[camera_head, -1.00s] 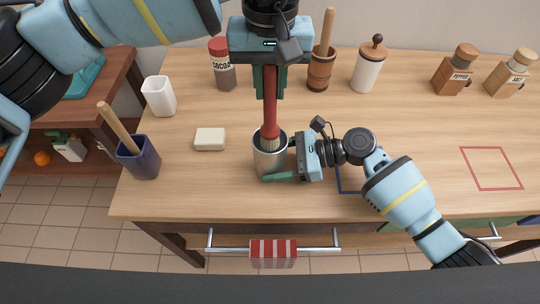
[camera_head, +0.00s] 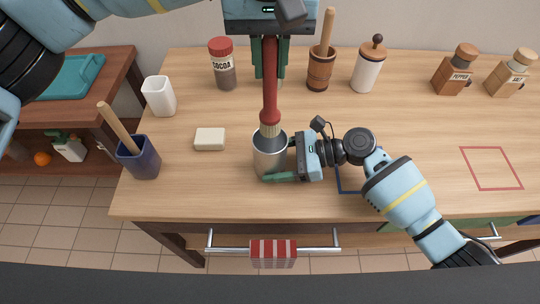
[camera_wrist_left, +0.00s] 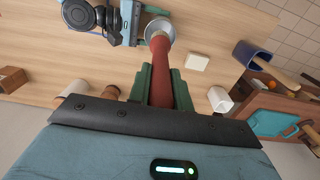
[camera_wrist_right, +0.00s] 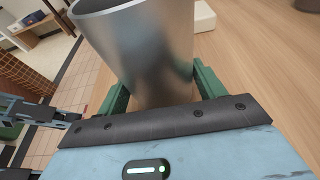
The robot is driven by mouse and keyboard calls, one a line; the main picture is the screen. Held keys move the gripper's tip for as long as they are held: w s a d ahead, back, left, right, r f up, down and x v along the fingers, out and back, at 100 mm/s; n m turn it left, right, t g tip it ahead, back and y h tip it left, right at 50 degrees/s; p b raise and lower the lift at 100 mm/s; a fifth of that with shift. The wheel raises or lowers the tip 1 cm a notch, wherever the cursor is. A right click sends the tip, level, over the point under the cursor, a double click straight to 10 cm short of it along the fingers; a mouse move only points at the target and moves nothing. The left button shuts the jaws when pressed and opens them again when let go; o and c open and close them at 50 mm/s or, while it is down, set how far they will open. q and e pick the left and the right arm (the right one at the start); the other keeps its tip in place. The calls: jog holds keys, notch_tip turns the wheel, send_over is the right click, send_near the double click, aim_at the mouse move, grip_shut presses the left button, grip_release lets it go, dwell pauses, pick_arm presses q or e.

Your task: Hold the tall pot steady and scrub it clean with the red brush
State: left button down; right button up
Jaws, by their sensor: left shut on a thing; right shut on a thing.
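The tall metal pot (camera_head: 268,158) stands on the wooden counter; it fills much of the right wrist view (camera_wrist_right: 150,50). My right gripper (camera_head: 287,161) is shut on the pot's side, with a green finger on either side of it. My left gripper (camera_head: 270,62) is shut on the brush handle above the pot. In the left wrist view the red handle (camera_wrist_left: 166,80) runs between the green fingers toward the pot's rim (camera_wrist_left: 159,26). The pot's inside is mostly hidden.
A white soap block (camera_head: 210,139) lies left of the pot. A blue holder (camera_head: 140,160) with a wooden handle and a white cup (camera_head: 159,96) stand further left. A cocoa jar (camera_head: 222,65), wooden mortar (camera_head: 320,70) and white canister (camera_head: 368,66) stand behind. A red outlined square (camera_head: 491,168) lies right.

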jog(key=o, duration=1.2)
jog(key=shift+o, duration=0.2)
jog(key=v, duration=1.2)
